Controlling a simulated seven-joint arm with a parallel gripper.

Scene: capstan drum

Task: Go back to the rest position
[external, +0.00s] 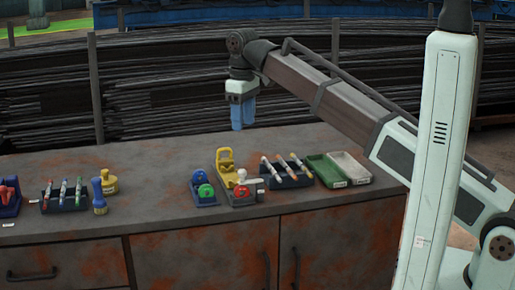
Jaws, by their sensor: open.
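My gripper (243,119) hangs above the back part of the workbench (150,160), pointing down with blue fingers. It is open, and nothing shows between its fingers. It is apart from the items on the bench. My arm reaches in from the right. No marker for a rest position shows.
A yellow device (226,161) and a blue holder with a green-marked piece (205,191) stand at the bench's middle. Right are a dark marker rack (289,181), a green tray (326,170) and a white tray (349,168). Left are another marker rack (64,204) and a blue-handled stamp (98,195).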

